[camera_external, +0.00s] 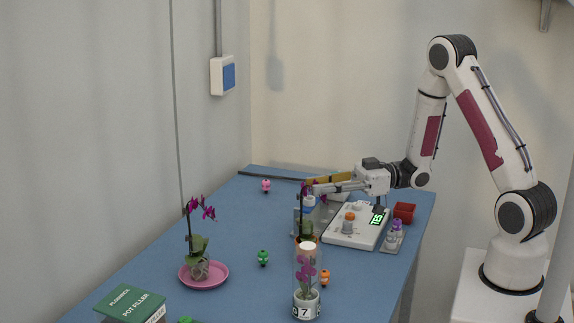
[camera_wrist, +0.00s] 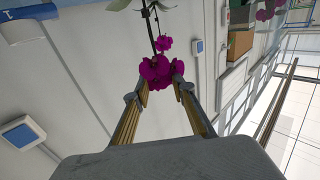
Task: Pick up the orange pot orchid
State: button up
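An orchid with magenta flowers stands upright in an orange pot (camera_external: 306,239) on the blue table. The pot is partly hidden behind the clear tube in front. My gripper (camera_external: 309,185) is level with the top of this orchid, well above the pot. In the wrist view my gripper (camera_wrist: 160,88) has its fingers apart, with the magenta flowers (camera_wrist: 155,71) at the gap between the fingertips. I cannot tell whether the fingers touch the flowers. The stem (camera_wrist: 151,28) runs up the wrist picture to green leaves; the pot is out of that view.
A clear tube with an orchid, marked 7 (camera_external: 307,307), stands close in front. Another orchid stands on a pink saucer (camera_external: 216,281) to the left. A white scale (camera_external: 346,238) and red box (camera_external: 404,212) lie right.

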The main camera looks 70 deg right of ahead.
aim_at(300, 209)
jog(key=shift+f, duration=3)
jog(key=shift+x, duration=2.5)
grip_shut()
